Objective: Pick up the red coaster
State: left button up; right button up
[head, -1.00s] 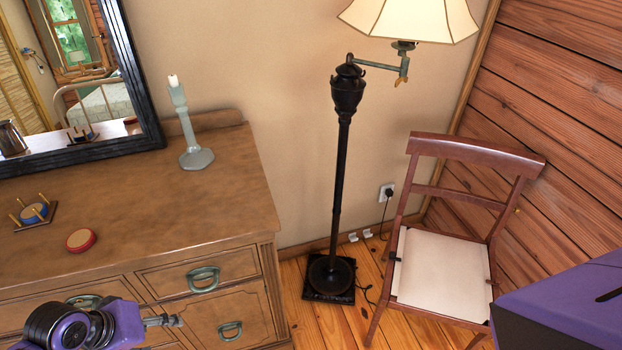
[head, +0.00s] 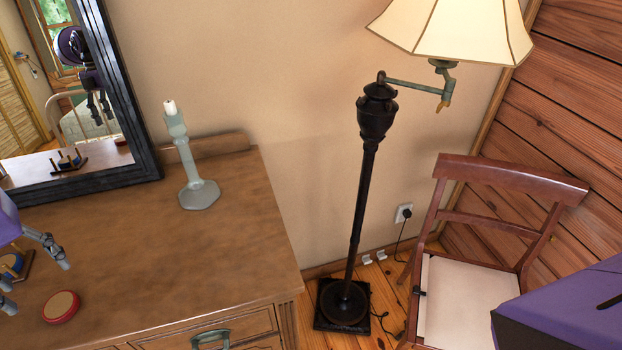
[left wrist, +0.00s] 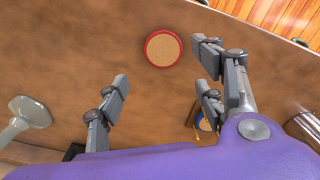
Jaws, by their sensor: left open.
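The red coaster (head: 61,307) is a round disc with a tan top and a red rim. It lies flat on the wooden dresser top (head: 150,260), toward its front edge. It also shows in the left wrist view (left wrist: 163,47), beyond the fingertips and between their lines. My left gripper (head: 36,280) is at the left edge of the head view, above the dresser and to the left of the coaster, apart from it. In the left wrist view its fingers (left wrist: 163,65) are spread with nothing between them. My right gripper is not in view.
A coaster holder (head: 14,264) with pegs and a blue coaster stands left of the red one, partly behind my gripper; it shows in the left wrist view (left wrist: 203,124). A pale candlestick (head: 197,194) stands near the mirror (head: 150,172).

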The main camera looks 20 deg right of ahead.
aim_at(61, 303)
pick_arm(q)
jog(key=shift+f, duration=0.5)
jog(key=shift+s+f, duration=0.25)
jog(key=shift+f, duration=0.3)
jog(key=shift+s+f, duration=0.25)
jog(key=shift+f, duration=0.25)
notch_tip(61, 303, down, 4)
jog(key=shift+w+f, duration=0.1)
jog(key=shift+f, duration=0.1)
jog(key=c, duration=1.1)
jog(key=shift+c, duration=0.2)
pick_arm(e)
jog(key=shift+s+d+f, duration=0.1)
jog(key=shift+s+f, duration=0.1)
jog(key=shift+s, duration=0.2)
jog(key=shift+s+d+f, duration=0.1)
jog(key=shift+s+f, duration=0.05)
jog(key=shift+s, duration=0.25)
pick_arm(q)
jog(key=shift+r, duration=0.15)
